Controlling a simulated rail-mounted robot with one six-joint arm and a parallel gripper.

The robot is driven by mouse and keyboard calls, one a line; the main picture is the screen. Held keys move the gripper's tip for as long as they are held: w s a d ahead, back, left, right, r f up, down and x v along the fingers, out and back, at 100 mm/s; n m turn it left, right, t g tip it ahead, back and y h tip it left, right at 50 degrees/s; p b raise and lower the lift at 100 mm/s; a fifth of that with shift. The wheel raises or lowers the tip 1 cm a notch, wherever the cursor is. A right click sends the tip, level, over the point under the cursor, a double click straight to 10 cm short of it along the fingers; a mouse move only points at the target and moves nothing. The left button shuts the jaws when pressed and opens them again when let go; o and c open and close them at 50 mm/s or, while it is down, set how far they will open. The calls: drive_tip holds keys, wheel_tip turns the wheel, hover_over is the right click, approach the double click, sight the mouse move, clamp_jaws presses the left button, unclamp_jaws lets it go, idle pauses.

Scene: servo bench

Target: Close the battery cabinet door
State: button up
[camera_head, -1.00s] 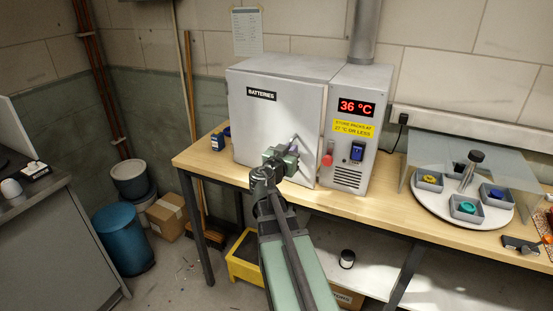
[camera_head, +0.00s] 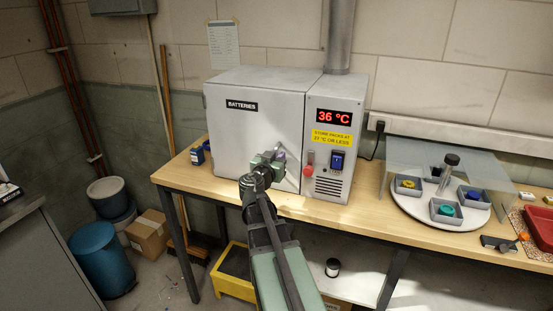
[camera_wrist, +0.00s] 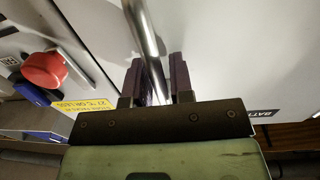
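The battery cabinet is a light grey box on the bench. Its door (camera_head: 235,135) carries a "BATTERIES" label and looks flush or nearly flush with the front in the head view; I cannot tell whether a thin gap is left. My gripper (camera_head: 277,157) is at the door's right side, by the control panel. In the wrist view, a metal handle bar (camera_wrist: 148,35) runs at a slant between the purple fingers of my gripper (camera_wrist: 158,75), which look closed about it. My gripper hides part of the handle in the head view.
The control panel (camera_head: 333,105) with a red knob (camera_head: 308,169) and blue switch (camera_head: 337,160) is right beside the gripper. A turntable (camera_head: 410,208) with small bins under a clear shield stands to the right. A blue bottle (camera_head: 197,156) is left of the cabinet.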

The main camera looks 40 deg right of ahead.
drive_tip(key=v, duration=1.1)
drive_tip(key=shift+r, duration=0.1)
